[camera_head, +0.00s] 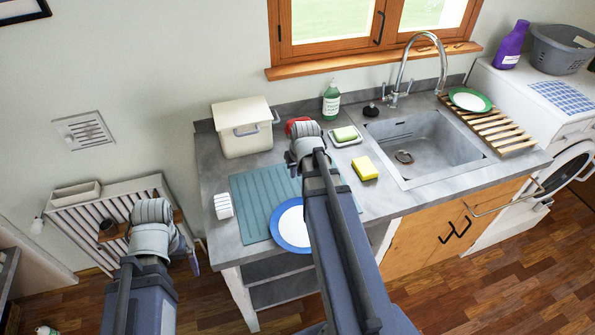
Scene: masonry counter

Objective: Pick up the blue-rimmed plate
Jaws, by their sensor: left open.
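The blue-rimmed plate (290,228), white in the middle, lies at the front edge of the counter, partly on a teal ribbed mat (252,195). My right forearm passes in front of its right side and hides part of it. My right gripper (294,168) is over the counter beyond the plate, near the back of the mat; its fingers are mostly hidden by its own wrist, so its opening cannot be told. My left gripper (190,256) is open, off the counter to the left, low in front of the slatted rack and apart from the plate.
A cream bin (245,130), red item (296,124), green soap bottle (331,101), soap dish (346,136) and yellow sponge (364,168) stand around the counter. A white ribbed item (223,205) sits left of the mat. A sink (408,157) and green-rimmed plate (470,100) are right.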

